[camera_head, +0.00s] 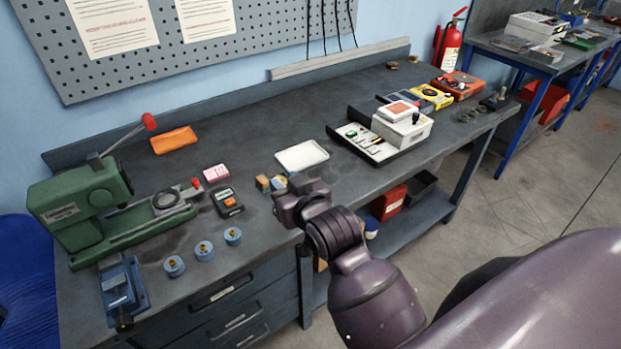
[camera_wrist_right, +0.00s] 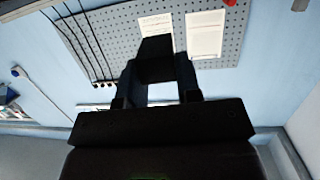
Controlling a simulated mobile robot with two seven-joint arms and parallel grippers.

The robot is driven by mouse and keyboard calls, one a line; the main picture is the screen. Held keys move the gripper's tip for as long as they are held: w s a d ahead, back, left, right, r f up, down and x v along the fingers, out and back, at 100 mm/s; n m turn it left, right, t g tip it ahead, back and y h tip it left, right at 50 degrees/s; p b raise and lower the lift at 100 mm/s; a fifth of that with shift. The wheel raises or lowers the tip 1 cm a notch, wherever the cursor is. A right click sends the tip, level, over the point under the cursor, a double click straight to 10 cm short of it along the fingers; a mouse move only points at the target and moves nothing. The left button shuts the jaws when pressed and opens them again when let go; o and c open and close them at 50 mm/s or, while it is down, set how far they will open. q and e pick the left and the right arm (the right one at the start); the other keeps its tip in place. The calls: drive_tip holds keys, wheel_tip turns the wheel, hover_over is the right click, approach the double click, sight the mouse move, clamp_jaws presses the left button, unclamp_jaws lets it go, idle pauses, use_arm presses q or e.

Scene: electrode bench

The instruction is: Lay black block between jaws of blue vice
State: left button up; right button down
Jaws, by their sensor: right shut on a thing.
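The blue vice (camera_head: 122,290) stands at the front left corner of the bench, in front of the green machine. My right gripper (camera_head: 292,196) is over the front part of the bench, well to the right of the vice. In the right wrist view my gripper (camera_wrist_right: 160,80) is shut on the black block (camera_wrist_right: 155,47), a dark shape at the fingertips against the wall. In the head view I cannot make the block out clearly from the gripper. The gap between the vice jaws is too small to judge. My left gripper is not in view.
Between gripper and vice are several blue round holders (camera_head: 204,250) and a black device with an orange button (camera_head: 229,202). The green machine (camera_head: 85,205) rises behind the vice. A white tray (camera_head: 301,156) and small blocks (camera_head: 264,183) lie behind the gripper.

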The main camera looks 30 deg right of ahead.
use_arm(q)
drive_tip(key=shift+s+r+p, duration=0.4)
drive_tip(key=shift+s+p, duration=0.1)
drive_tip(key=shift+p, duration=0.55)
use_arm(e)
drive_tip(key=w+d+r, duration=0.1)
drive_tip(key=w+d, duration=0.4)
drive_tip(key=d, duration=0.3)
drive_tip(key=w+d+n+y, duration=0.1)
drive_tip(key=w+d, duration=0.4)
drive_tip(key=d, duration=0.4)
drive_tip(key=shift+w+r, duration=0.2)
drive_tip(key=shift+r, duration=0.15)
